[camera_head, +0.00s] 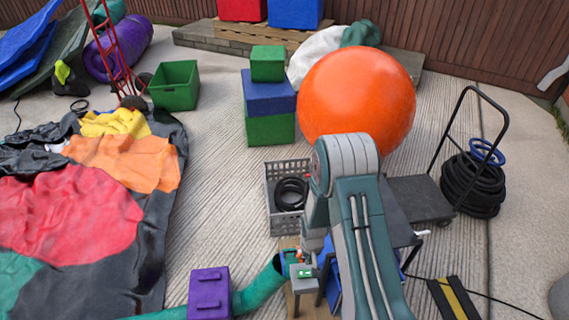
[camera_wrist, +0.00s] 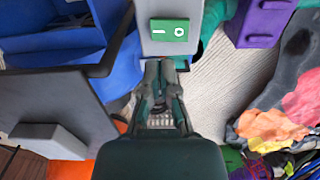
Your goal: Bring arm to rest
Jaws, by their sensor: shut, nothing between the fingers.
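My arm rises from the bottom of the head view, bends at a high elbow and reaches down in front of the grey crate. My gripper (camera_wrist: 160,75) is shut and empty in the wrist view, its fingertips together. Just beyond the tips is a grey box with a green switch plate (camera_wrist: 168,30); I cannot tell whether they touch. The same green switch (camera_head: 305,272) shows low in the head view, just below the end of my arm. The fingers themselves are hard to make out there.
A green duct (camera_head: 258,288) and purple box (camera_head: 209,293) lie left of the switch box. A grey crate (camera_head: 270,205) holds a black coil. A big orange ball (camera_head: 357,95) and a cart (camera_head: 420,198) stand beyond my arm. Open paving lies between the crate and the colourful fabric (camera_head: 75,210).

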